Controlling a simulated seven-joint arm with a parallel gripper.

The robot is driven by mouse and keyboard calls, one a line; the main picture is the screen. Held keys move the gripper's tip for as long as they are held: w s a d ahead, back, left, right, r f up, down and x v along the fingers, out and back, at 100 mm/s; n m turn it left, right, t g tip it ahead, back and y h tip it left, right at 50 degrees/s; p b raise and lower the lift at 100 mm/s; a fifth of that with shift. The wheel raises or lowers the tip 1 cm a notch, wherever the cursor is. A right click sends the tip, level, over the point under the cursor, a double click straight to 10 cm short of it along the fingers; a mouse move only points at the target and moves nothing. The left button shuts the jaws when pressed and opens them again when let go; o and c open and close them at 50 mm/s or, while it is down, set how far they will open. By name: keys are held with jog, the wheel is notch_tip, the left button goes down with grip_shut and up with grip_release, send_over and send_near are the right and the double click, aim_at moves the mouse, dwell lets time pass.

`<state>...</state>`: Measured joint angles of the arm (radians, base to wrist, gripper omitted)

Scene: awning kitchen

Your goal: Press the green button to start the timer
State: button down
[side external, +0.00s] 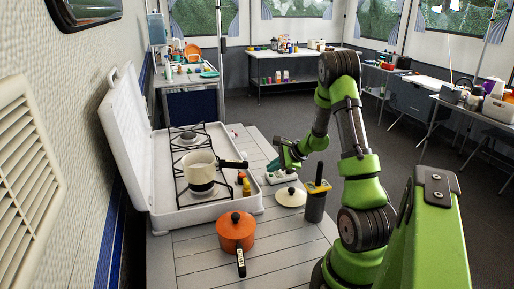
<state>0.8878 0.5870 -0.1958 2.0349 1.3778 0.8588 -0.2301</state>
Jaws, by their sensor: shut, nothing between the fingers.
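My gripper (273,165) is shut and empty. It points down and to the left, just above or beside a small white device (281,177) on the slatted table. The gap between the fingertips and the device is too small in the picture to tell whether they touch. I cannot make out a green button; it may be hidden or too small to see.
A white camping stove (218,211) with an open lid holds a cream pot (199,168). An orange pot (236,229), a pale lid (290,197), a dark container (316,205) and small bottles (245,187) stand nearby. Bare slats (190,262) show in front.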

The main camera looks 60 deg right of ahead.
jog(key=shift+r, duration=0.35)
jog(key=shift+r, duration=2.5)
